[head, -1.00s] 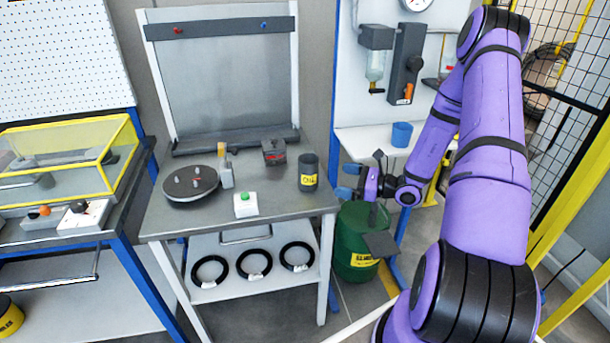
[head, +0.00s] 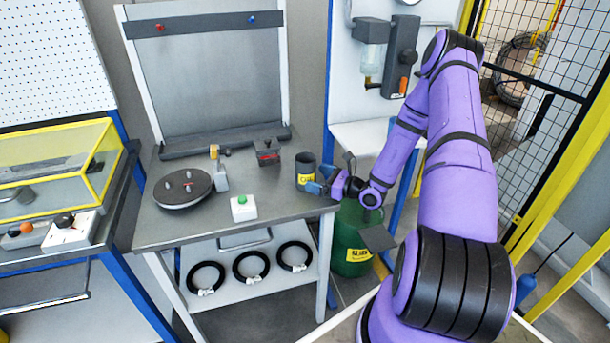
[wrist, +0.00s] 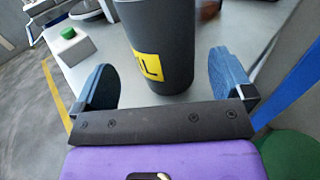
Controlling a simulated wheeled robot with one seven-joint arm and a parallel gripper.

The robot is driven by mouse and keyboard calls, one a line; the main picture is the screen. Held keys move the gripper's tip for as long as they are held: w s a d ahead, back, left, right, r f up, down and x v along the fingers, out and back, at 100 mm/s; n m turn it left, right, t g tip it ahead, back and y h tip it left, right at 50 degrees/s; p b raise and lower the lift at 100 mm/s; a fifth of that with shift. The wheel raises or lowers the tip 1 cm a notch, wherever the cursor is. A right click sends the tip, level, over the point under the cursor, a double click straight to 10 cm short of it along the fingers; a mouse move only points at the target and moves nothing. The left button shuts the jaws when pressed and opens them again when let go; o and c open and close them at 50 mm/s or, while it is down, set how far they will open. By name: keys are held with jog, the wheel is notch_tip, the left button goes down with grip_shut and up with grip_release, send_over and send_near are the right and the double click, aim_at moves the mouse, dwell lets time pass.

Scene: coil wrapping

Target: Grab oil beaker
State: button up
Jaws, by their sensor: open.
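The oil beaker is a dark grey cup (head: 306,168) with a yellow label, standing upright at the right front of the grey worktable (head: 240,215). In the wrist view the beaker (wrist: 163,35) rises between the two blue fingers. My gripper (head: 322,180) is at the table's right edge, right beside the beaker. The gripper (wrist: 165,82) is open in the wrist view, one finger on each side of the beaker's lower part, with gaps showing. The beaker's top is cut off in the wrist view.
On the table are a round black turntable (head: 182,187), a green-button box (head: 243,207) and a dark small box (head: 267,151). Several black coils (head: 251,265) lie on the shelf below. A green drum (head: 350,255) stands under my gripper, right of the table.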

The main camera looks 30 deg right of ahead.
aim_at(305, 172)
jog(key=x, duration=0.5)
jog(key=shift+w+d, duration=0.2)
jog(key=c, duration=1.2)
jog(key=shift+o, duration=0.2)
jog(key=shift+r, duration=0.2)
